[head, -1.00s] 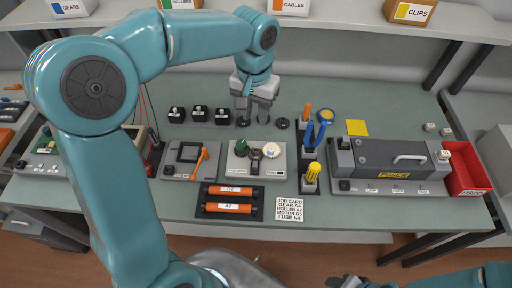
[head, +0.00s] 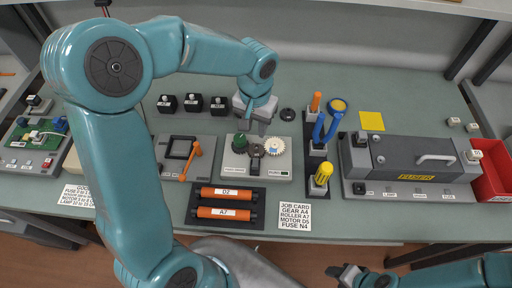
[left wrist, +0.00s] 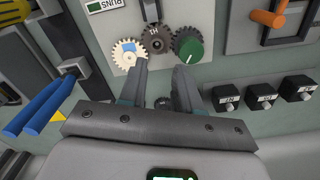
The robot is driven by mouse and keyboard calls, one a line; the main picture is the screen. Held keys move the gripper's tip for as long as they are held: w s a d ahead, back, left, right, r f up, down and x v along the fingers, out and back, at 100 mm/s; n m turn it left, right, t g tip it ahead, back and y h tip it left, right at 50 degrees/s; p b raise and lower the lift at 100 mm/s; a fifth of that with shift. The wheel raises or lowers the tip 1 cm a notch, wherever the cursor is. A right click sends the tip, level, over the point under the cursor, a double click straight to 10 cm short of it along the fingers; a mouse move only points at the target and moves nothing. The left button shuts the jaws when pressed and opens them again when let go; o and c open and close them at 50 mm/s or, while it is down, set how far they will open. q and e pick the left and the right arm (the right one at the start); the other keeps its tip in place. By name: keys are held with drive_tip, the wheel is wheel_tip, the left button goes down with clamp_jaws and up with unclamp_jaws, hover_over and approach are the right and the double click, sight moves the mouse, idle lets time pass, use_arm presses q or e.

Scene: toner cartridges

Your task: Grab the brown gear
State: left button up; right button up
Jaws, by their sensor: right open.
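No gear reads clearly as brown. A dark gear (head: 257,151) sits mid-fixture between a cream gear (head: 274,146) and a green knob (head: 240,143). The left wrist view shows the same dark gear (left wrist: 158,41), cream gear (left wrist: 128,53) and green knob (left wrist: 189,47). Another dark gear (head: 288,115) lies on the bench behind the fixture. My left gripper (head: 255,120) is above the bench just behind the fixture. My right gripper (head: 345,272) is open at the front edge, away from the gears.
Orange rollers (head: 226,192) lie in a tray before the fixture, beside a job card (head: 295,216). Blue-handled pliers (head: 326,128) and a yellow-handled tool (head: 322,174) stand to the right, then the grey fuser (head: 410,157). Black blocks (head: 192,102) stand at the back left.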

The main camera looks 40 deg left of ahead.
sight(257, 148)
use_arm(q)
drive_tip(key=shift+w+f, duration=0.1)
drive_tip(key=shift+f, duration=0.7)
drive_tip(key=shift+d+f, duration=0.1)
drive_tip(key=shift+f, duration=0.2)
drive_tip(key=shift+s+d+f, duration=0.1)
drive_tip(key=shift+s+d, duration=0.05)
drive_tip(key=shift+s, duration=0.1)
wheel_tip(257, 148, down, 5)
drive_tip(key=shift+w+r+p, duration=0.1)
drive_tip(key=shift+p, duration=0.4)
drive_tip(key=shift+d, duration=0.1)
drive_tip(key=shift+s, duration=0.25)
drive_tip(key=shift+w, duration=0.2)
clamp_jaws()
